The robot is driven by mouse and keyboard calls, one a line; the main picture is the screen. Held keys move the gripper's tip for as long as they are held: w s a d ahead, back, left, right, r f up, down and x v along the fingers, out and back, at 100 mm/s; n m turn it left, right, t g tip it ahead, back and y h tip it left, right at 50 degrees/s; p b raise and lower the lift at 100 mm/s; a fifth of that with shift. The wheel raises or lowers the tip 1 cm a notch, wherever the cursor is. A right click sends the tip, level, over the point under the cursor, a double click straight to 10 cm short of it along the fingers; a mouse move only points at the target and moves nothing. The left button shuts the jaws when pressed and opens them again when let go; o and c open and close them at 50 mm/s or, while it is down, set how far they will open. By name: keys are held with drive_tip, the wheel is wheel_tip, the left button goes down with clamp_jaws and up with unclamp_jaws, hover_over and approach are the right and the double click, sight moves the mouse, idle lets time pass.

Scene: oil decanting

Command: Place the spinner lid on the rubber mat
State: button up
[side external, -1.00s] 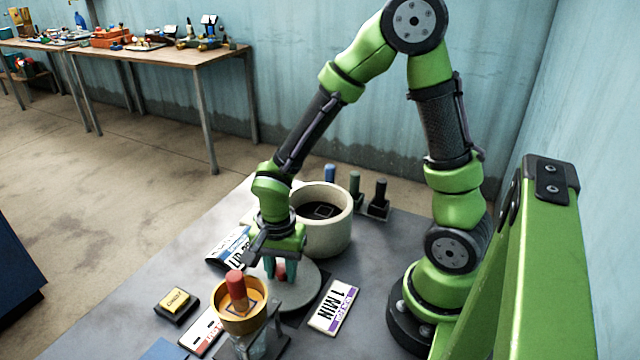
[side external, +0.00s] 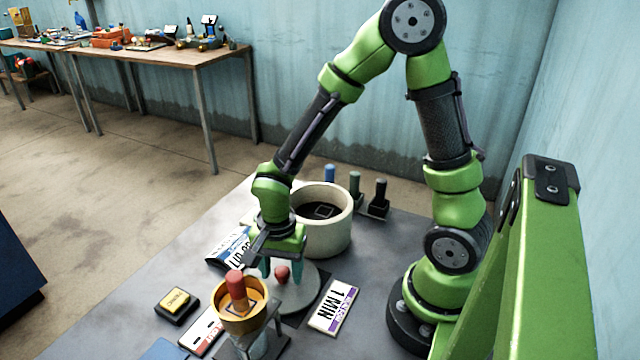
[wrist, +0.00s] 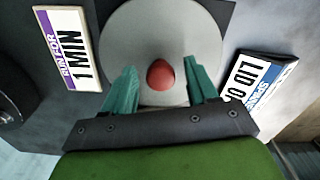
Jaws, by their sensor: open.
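The spinner lid (side external: 302,292) is a grey disc with a red knob (side external: 282,273). It lies flat over the dark rubber mat (wrist: 229,13), whose edge shows past the disc. The lid also shows in the wrist view (wrist: 160,25), with its knob (wrist: 160,74) upright. My gripper (side external: 284,269) points down over the lid. Its teal fingers are open, one on each side of the knob, with gaps visible in the wrist view. Much of the mat is hidden under the lid.
The open cream spinner pot (side external: 333,232) stands just behind my gripper. An orange funnel (side external: 240,318) with a red piece is in front. A "1 MIN" card (side external: 334,306) lies to the right, a "LID" card (side external: 230,247) to the left. A yellow button (side external: 176,300) is at front left.

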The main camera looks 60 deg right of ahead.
wheel_tip(320, 180, up, 11)
wheel_tip(320, 180, up, 11)
drive_tip(key=n+t+y, duration=0.2)
drive_tip(key=n+t, duration=0.5)
drive_tip(key=n, duration=0.4)
hover_over(281, 271)
drive_tip(key=s+d, duration=0.3)
drive_tip(key=s, duration=0.2)
drive_tip(key=shift+s+a, duration=0.2)
drive_tip(key=shift+a, duration=0.05)
